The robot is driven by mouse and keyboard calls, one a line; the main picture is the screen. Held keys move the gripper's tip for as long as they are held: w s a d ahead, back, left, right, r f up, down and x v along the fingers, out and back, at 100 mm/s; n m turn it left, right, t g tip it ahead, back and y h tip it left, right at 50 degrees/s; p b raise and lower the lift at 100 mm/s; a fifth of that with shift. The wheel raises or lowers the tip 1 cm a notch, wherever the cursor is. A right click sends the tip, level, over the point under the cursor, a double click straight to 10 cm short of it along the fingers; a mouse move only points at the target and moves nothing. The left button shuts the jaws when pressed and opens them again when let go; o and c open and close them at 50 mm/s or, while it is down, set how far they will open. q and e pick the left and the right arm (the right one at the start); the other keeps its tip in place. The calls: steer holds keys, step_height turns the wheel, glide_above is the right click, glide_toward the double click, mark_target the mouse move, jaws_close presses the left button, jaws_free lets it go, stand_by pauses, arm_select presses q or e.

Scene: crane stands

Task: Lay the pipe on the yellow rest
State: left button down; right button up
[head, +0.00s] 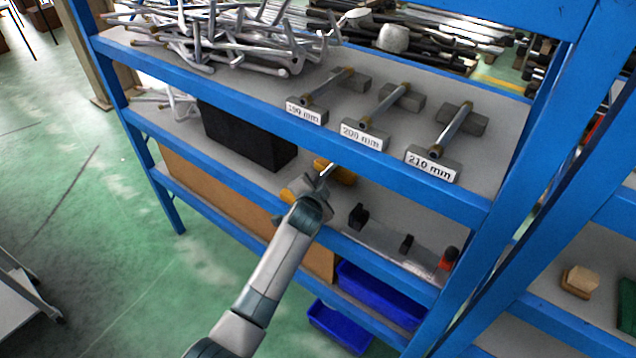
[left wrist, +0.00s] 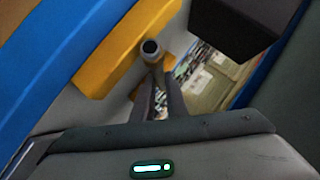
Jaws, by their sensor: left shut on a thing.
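My left gripper (head: 318,186) reaches into the middle shelf of the blue rack. It is shut on a grey pipe (head: 327,170), whose short end sticks up past the fingers. In the left wrist view the fingers (left wrist: 158,92) close on the pipe (left wrist: 151,50), with its round hollow end facing the camera. The yellow rest (head: 343,177) stands on that shelf right behind and beside the gripper, partly hidden by it. In the left wrist view the yellow rest (left wrist: 112,60) lies right by the pipe end. Whether they touch I cannot tell. My right gripper is not in view.
A black box (head: 245,138) stands left of the gripper on the same shelf. Small dark clamps (head: 358,215) stand to the right. The blue shelf edge (head: 375,255) runs close under my arm. Labelled stands with pipes (head: 362,134) sit on the shelf above.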

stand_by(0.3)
arm_select(q)
steer(key=c, duration=1.7)
jaws_free()
steer(key=shift+s, duration=0.1)
steer(key=shift+s, duration=0.15)
steer(key=shift+s+a+r, duration=0.15)
steer(key=shift+s+r, duration=0.15)
steer(key=shift+s, duration=0.2)
steer(key=b+v, duration=0.3)
steer(key=v, duration=1.3)
steer(key=shift+b, duration=0.3)
